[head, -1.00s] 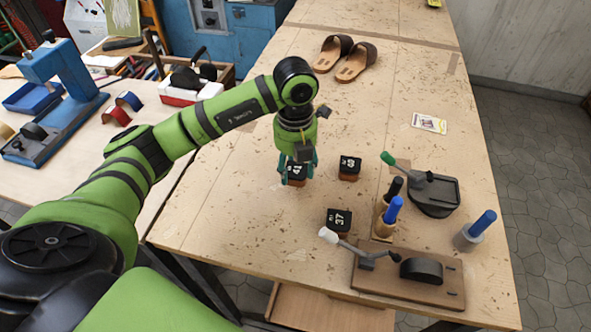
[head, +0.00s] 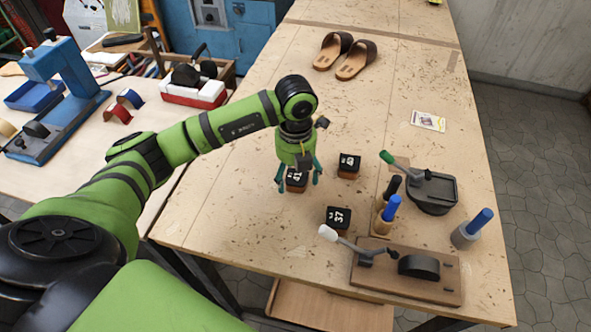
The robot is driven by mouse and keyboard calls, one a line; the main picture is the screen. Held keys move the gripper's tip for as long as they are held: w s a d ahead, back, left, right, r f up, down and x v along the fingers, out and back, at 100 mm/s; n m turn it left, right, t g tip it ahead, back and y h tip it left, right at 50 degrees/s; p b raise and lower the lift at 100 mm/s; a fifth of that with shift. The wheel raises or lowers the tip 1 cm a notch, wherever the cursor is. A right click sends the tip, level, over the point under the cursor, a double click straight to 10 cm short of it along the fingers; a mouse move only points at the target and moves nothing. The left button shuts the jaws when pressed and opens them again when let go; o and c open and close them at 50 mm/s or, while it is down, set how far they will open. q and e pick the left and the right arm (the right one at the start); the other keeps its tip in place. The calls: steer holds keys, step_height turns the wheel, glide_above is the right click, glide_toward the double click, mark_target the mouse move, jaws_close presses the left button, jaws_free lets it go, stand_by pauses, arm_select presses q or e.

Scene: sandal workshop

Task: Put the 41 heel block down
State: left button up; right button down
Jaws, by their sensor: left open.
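The 41 heel block (head: 296,184), black on top with a brown lower part and white marking, sits on the wooden table (head: 240,150). My left gripper (head: 298,184) is open above and around it, with one teal finger on each side and a gap on the right. The gripper partly hides the block's top. My right gripper is not in view.
Another black-topped heel block (head: 349,167) stands just to the right, and the 37 block (head: 338,218) nearer the front. Clamp tools (head: 420,266) (head: 433,192) and blue-handled tools (head: 474,229) crowd the right side. Sandals (head: 356,60) lie at the back. The table's left part is clear.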

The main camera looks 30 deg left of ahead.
mark_target(296, 176)
arm_select(q)
steer(key=shift+r, duration=0.55)
step_height(296, 176, up, 11)
steer(key=b, duration=0.2)
steer(key=shift+b, duration=0.4)
